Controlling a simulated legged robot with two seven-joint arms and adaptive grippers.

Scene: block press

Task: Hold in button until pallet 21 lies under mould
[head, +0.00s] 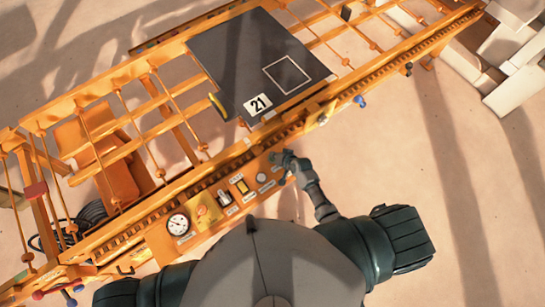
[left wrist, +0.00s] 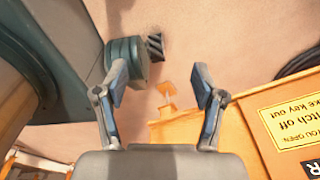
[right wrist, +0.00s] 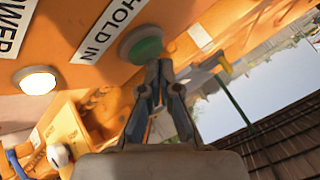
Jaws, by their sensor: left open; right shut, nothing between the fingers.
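Pallet 21 (head: 232,62) is a dark board lying on the orange roller frame, with a white "21" label and a white square outline on it. I cannot make out a mould in any view. The green button (right wrist: 146,43) sits beside the "HOLD IN" label (right wrist: 112,28) in the right wrist view. My right gripper (right wrist: 160,72) is shut and empty, its fingertips at the button's lower edge; I cannot tell how far the button is pressed. In the head view the right gripper (head: 284,161) is at the panel's right end. My left gripper (left wrist: 160,80) is open and empty.
The control panel (head: 203,243) carries a gauge (head: 178,224) and several switches. A lit white lamp (right wrist: 38,80) is by the "POWER" label. Orange rails and rods (head: 130,125) run left of the pallet. Pale blocks (head: 515,50) stand at upper right. An orange cabinet (left wrist: 250,135) is near the left gripper.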

